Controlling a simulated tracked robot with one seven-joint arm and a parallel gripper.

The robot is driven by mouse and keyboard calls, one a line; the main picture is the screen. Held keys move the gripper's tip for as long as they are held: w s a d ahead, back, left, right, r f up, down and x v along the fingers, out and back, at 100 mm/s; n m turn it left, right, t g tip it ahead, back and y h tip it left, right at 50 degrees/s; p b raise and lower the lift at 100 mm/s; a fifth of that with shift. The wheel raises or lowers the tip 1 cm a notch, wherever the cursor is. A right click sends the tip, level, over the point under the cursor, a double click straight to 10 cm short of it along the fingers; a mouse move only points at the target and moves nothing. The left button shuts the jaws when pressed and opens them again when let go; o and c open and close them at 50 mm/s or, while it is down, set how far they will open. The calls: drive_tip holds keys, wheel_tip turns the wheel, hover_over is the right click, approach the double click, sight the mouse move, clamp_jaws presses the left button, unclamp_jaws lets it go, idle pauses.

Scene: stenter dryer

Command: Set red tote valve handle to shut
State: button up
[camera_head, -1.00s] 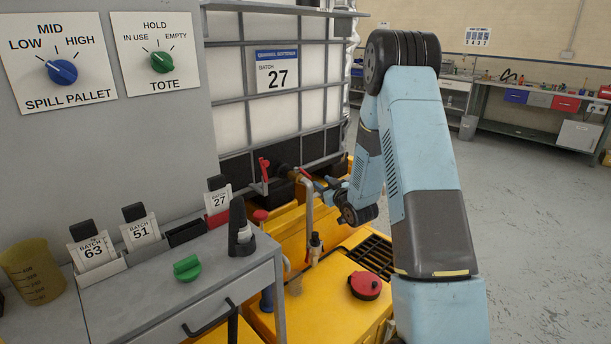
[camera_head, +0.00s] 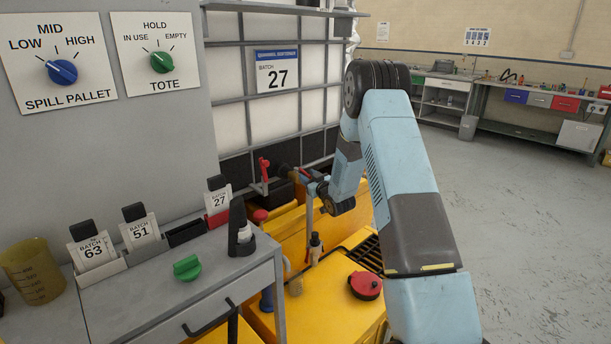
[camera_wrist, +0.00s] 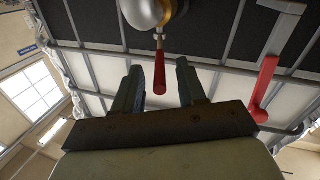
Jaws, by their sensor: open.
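At the foot of the caged white tote (camera_head: 235,125), a red lever handle (camera_head: 264,170) stands upright on the dark outlet. A second, smaller red handle (camera_head: 305,173) is by the pipe to its right, close to my gripper (camera_head: 316,183). In the wrist view, a slim red handle (camera_wrist: 160,72) hangs from a round metal fitting (camera_wrist: 148,10), between the tips of my open gripper (camera_wrist: 160,85). I see no finger contact. A larger red lever (camera_wrist: 264,90) is to the right, outside the fingers. Which lever the task means I cannot tell.
A yellow spill pallet (camera_head: 325,295) with a red cap (camera_head: 365,286) lies below the tote. Open floor lies to the right.

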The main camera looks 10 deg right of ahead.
drive_tip(key=shift+x, duration=1.45)
drive_tip(key=shift+c, duration=0.5)
clamp_jaws()
